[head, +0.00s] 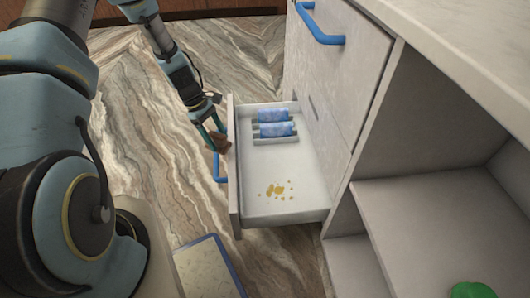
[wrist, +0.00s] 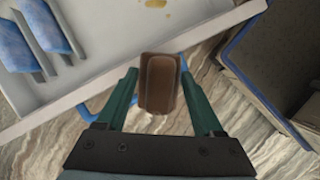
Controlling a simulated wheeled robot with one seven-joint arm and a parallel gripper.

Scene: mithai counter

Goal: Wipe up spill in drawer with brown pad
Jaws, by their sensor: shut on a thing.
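My gripper (head: 215,128) is shut on the brown pad (head: 218,142), just outside the open drawer's front. In the wrist view the brown pad (wrist: 159,84) sits between the two green fingers of my gripper (wrist: 159,98). The open white drawer (head: 262,207) has a yellow-brown spill (head: 275,190) of a blotch and several small drops on its floor, near its front end in the head view. The spill (wrist: 154,3) also shows at the top edge of the wrist view, beyond the drawer's wall. The pad is apart from the spill.
Two blue patterned rolls (head: 276,130) lie in grey holders at the drawer's far end. A blue handle (head: 218,168) is on the drawer front. A blue-edged bin or box (head: 208,265) stands on the floor nearby. A shut drawer (head: 335,75) is above.

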